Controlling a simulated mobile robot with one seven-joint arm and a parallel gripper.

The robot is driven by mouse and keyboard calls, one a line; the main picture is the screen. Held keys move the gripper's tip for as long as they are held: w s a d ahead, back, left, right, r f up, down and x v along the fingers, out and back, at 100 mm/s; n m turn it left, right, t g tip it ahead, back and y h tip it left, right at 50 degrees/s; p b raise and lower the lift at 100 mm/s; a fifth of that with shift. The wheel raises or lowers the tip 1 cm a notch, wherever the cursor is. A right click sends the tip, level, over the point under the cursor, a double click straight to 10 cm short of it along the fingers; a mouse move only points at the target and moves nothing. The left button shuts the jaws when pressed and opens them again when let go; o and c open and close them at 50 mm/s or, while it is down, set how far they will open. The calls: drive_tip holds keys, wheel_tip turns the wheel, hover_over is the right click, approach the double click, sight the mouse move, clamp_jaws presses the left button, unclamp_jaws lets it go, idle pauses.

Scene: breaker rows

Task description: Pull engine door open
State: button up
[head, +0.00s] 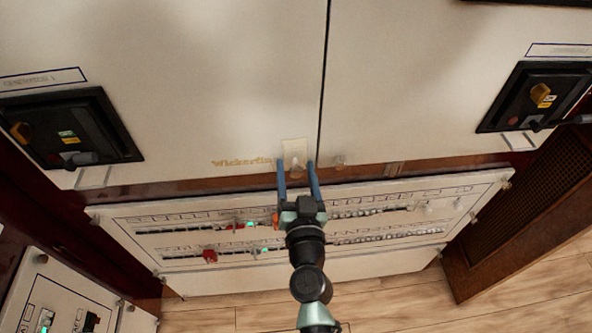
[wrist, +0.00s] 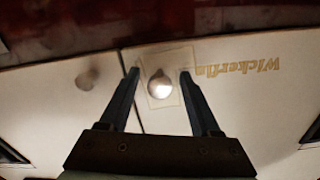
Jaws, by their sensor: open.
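The left cream door (head: 170,80), marked "Wickerfin", and the right cream door (head: 430,75) meet at a narrow dark seam. They look closed. A round pale knob (head: 295,163) sits on a small plate at the lower right corner of the left door. A second knob (head: 339,160) is on the right door. My gripper (head: 296,165) is open at the left door's knob. In the wrist view the knob (wrist: 160,87) shows between the two fingertips, with a gap on each side. How far the tips are from the door surface I cannot tell.
Below the doors is a breaker panel (head: 300,272) with rows of switches and a few red and green ones. Black switch boxes stand on the left door (head: 105,115) and right door (head: 510,90). A brown wooden vent (head: 510,215) is at the right. Wooden floor (head: 400,305) lies below.

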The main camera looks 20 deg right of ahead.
clamp_jaws()
idle(0.3)
idle(1.1)
